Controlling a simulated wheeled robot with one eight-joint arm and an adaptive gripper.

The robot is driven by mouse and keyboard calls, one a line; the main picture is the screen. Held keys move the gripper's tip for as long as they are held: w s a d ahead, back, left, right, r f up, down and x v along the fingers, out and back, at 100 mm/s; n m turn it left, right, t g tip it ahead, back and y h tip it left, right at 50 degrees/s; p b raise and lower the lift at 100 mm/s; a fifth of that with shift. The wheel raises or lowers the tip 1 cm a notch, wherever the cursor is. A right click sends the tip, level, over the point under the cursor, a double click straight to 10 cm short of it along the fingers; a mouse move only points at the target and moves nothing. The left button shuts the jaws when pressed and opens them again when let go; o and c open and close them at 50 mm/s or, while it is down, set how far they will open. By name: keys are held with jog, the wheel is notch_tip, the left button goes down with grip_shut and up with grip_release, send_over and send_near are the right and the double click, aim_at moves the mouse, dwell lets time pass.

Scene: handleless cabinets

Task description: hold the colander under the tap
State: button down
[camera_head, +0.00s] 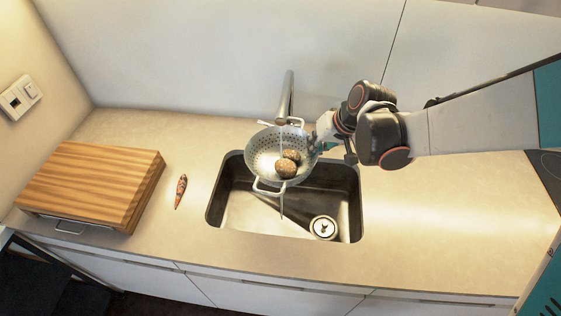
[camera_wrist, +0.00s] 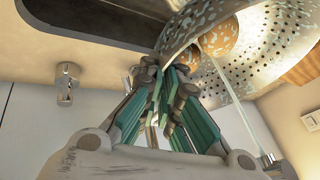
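In the head view a perforated metal colander (camera_head: 262,158) with two loop handles is held over the sink (camera_head: 214,205), with brown, potato-like items (camera_head: 287,166) inside. The tap (camera_head: 289,92) rises behind it, its spout over the colander's back edge. My gripper (camera_head: 317,141) is at the colander's right rim. In the wrist view the fingers (camera_wrist: 168,80) close in at the colander's edge (camera_wrist: 190,42); the exact contact is partly hidden. A thin pale stream, seemingly water, (camera_wrist: 232,96) runs between the spout and the colander. A thin streak also shows below the colander in the head view.
A thick wooden cutting board (camera_head: 95,182) lies at the left. The sink drain (camera_head: 323,227) is uncovered. The counter right of the sink (camera_head: 440,215) is clear; a wall stands behind.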

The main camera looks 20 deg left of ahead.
jog(key=s+d, duration=0.3)
jog(key=d, duration=0.3)
jog(key=shift+s+d, duration=0.25)
jog(key=shift+s, duration=0.1)
dwell(0.3)
dwell(1.2)
jog(key=s+d+r+p, duration=0.2)
jog(key=d+r, duration=0.2)
jog(key=shift+s+d, duration=0.2)
dwell(0.4)
dwell(0.7)
